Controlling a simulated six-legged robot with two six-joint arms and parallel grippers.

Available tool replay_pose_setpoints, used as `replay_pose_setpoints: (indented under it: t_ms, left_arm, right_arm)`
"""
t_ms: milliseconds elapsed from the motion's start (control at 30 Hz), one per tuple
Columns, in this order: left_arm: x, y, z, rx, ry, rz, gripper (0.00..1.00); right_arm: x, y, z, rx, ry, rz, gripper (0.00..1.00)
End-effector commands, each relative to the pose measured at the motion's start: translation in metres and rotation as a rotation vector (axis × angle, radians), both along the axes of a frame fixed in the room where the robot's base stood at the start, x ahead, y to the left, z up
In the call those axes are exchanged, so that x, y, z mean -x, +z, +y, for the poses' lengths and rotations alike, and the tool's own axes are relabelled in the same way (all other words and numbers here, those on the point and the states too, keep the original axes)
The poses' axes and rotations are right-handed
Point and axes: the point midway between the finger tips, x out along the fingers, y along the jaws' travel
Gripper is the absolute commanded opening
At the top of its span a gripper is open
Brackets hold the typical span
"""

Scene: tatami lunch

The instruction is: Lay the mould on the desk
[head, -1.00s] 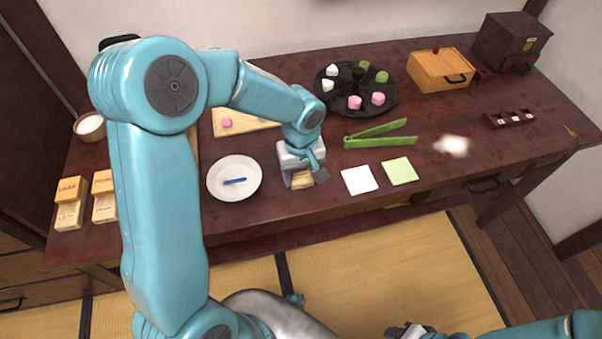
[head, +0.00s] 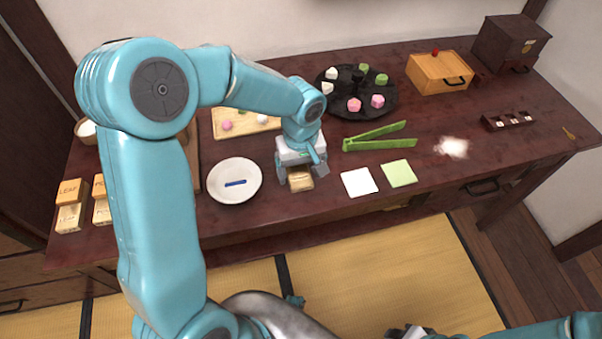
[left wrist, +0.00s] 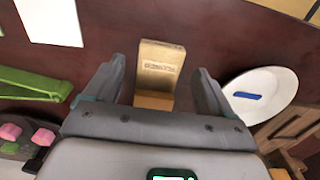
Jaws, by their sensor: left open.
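The mould, a pale wooden block (head: 301,181), is on the dark red-brown desk (head: 440,115), near its front edge, between the white plate and the white square. In the left wrist view the mould (left wrist: 157,72) shows stamped lettering on its face, too small to read. My left gripper (head: 301,173) is over it, with its fingers apart on either side. In the left wrist view dark gaps show between the mould and both fingers. Part of my right gripper (head: 408,331) shows at the bottom edge; its fingers cannot be made out.
A white plate (head: 222,190) with a blue stick stands to the left. A white square (head: 358,182), a green square (head: 398,173) and green tongs (head: 375,138) lie to the right. A dark round tray (head: 384,104) of sweets is behind. Labelled blocks (head: 69,205) stand at far left.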

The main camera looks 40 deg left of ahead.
Motion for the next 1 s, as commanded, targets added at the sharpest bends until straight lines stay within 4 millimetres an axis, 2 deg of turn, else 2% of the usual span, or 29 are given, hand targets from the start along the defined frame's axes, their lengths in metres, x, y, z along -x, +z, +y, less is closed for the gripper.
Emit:
replay_pose_setpoints:
  t_ms: [33, 200, 400, 567, 1000]
  left_arm:
    - [-0.001, 0.016, 0.000, -0.001, -0.001, -0.006, 0.84]
    - [-0.001, 0.056, 0.000, -0.001, -0.002, -0.005, 0.84]
    - [0.000, 0.086, 0.000, 0.000, -0.001, -0.003, 0.84]
    - [0.000, 0.094, 0.000, 0.000, -0.002, 0.000, 0.84]
    - [0.000, 0.094, 0.000, 0.000, -0.002, 0.000, 0.84]
  right_arm:
    - [0.000, 0.004, 0.000, 0.000, 0.000, 0.000, 0.43]
    - [0.000, 0.010, 0.000, 0.000, 0.000, 0.000, 0.43]
    - [0.000, 0.014, 0.000, 0.000, 0.000, 0.000, 0.43]
    - [0.000, 0.014, 0.000, 0.000, 0.000, 0.000, 0.43]
    - [0.000, 0.014, 0.000, 0.000, 0.000, 0.000, 0.43]
